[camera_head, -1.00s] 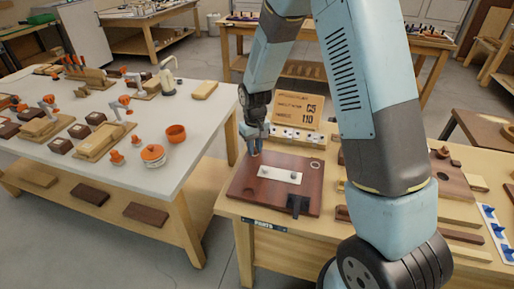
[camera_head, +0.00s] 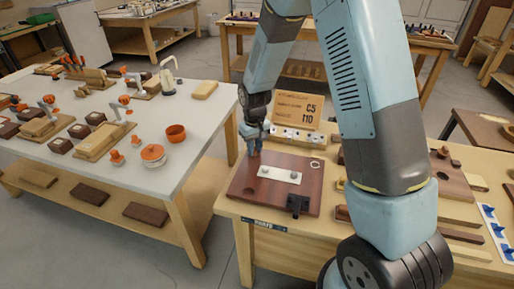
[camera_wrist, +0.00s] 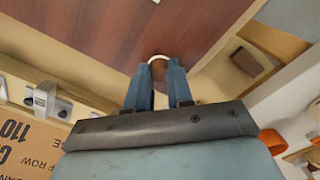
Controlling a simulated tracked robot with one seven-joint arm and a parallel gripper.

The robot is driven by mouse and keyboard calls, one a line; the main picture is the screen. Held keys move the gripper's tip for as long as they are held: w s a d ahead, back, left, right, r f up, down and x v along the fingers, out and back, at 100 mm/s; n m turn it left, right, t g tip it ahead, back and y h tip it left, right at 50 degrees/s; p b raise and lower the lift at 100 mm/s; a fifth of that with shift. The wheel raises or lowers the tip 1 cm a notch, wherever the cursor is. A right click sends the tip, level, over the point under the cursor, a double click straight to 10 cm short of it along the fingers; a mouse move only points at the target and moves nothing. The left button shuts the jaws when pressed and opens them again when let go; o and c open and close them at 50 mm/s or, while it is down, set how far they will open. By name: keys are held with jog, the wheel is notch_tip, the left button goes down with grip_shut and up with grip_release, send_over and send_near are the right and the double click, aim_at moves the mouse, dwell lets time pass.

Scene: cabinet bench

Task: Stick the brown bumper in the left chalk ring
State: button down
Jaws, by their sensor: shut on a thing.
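A reddish-brown cabinet door panel (camera_head: 245,187) lies flat on the wooden bench. A pale chalk ring (camera_head: 316,164) shows near its back right corner. My gripper (camera_head: 254,152) points down at the back left corner. The wrist view shows another pale ring (camera_wrist: 158,60) near the panel's edge, partly covered by my fingertips. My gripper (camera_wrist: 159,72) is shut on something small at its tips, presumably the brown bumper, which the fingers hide. I cannot tell whether it touches the panel.
A pale metal plate (camera_head: 281,174) and a black bracket (camera_head: 298,203) are on the panel. Behind it stand a row of metal fittings (camera_head: 297,137) and a cardboard sign (camera_head: 299,105). A white-topped table (camera_head: 170,189) with orange items stands left, across a gap.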

jog(key=c, duration=0.9)
grip_release()
jog(key=shift+o, duration=1.2)
jog(key=shift+w+d, duration=0.1)
jog(key=shift+w+r, duration=0.1)
jog(key=shift+w, duration=0.05)
jog(key=shift+c, duration=0.4)
jog(key=shift+r, duration=0.1)
